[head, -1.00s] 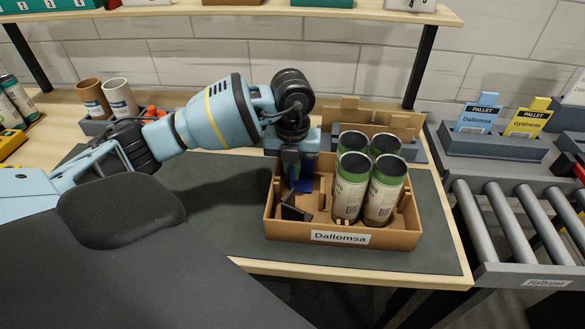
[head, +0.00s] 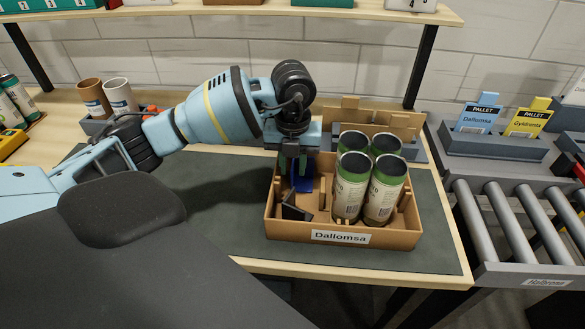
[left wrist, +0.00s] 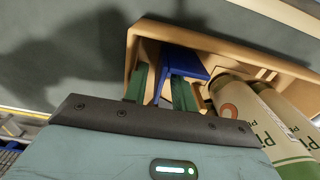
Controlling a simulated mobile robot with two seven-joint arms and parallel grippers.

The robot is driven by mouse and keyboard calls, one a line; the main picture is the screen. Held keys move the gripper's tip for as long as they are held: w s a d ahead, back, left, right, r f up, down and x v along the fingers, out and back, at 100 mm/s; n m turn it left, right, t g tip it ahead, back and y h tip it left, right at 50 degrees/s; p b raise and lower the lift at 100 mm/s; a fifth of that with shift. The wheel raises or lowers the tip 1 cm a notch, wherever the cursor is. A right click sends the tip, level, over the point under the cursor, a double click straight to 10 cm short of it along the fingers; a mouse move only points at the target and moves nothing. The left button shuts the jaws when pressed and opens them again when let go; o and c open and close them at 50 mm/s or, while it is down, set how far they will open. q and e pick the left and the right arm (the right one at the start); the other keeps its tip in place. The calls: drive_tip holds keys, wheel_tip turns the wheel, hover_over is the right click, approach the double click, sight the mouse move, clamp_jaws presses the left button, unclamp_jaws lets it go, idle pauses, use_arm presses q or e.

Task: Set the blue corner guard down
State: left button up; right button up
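The blue corner guard (head: 303,182) is in the left part of the cardboard box (head: 340,237) labelled Dallomsa. It also shows in the left wrist view (left wrist: 186,62), close to the box wall and between and beyond the green fingers. My left gripper (head: 293,172) points down into that part of the box. Its fingers (left wrist: 162,92) stand apart around part of the guard, with a gap visible. The guard's lower end is partly hidden, so I cannot tell how it rests. My right gripper is not in view.
Several green-rimmed cans (head: 383,190) stand in the box's right part, close to the gripper. The grey mat (head: 225,205) left of the box is clear. A roller conveyor (head: 515,225) stands at right.

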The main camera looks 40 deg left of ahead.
use_arm(q)
wheel_tip(320, 180, up, 11)
drive_tip(key=shift+f+p, duration=0.2)
drive_tip(key=shift+p, duration=0.2)
idle(1.7)
